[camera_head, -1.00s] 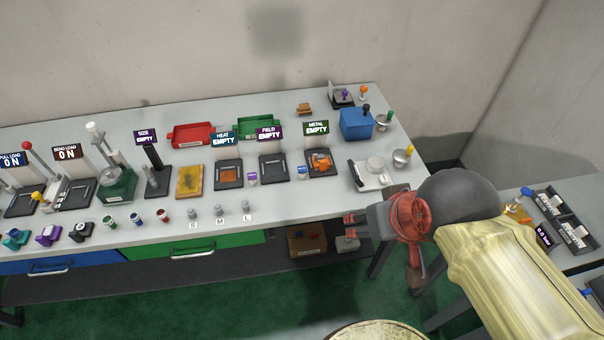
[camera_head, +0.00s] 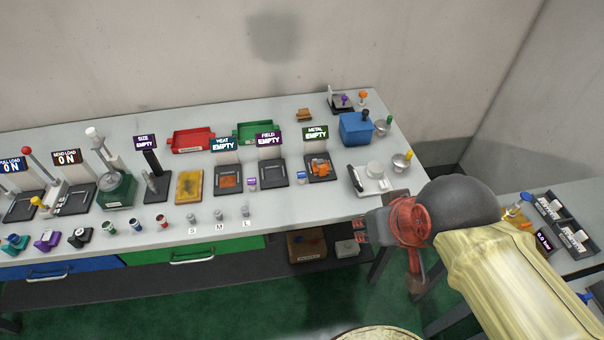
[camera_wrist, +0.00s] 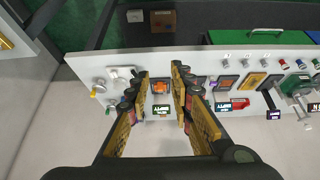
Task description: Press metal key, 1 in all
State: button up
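The metal station (camera_head: 321,168) stands on the bench under a green-edged sign (camera_head: 316,134) reading "METAL EMPTY". An orange block (camera_head: 320,167) sits on it. A small blue-and-white key (camera_head: 301,177) is just left of the station; I cannot read its label. My gripper (camera_head: 361,232) is in front of the bench's front edge, right of and nearer than the key. In the wrist view my gripper (camera_wrist: 162,70) has its fingers apart with nothing held. The orange block (camera_wrist: 160,87) shows between them; the blue key seems hidden behind the right finger.
The field station (camera_head: 273,172), with a purple-and-white key (camera_head: 252,184), is left of the metal station. Small weights (camera_head: 219,216) stand near the front edge.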

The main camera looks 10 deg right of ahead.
grip_shut()
dwell(1.3)
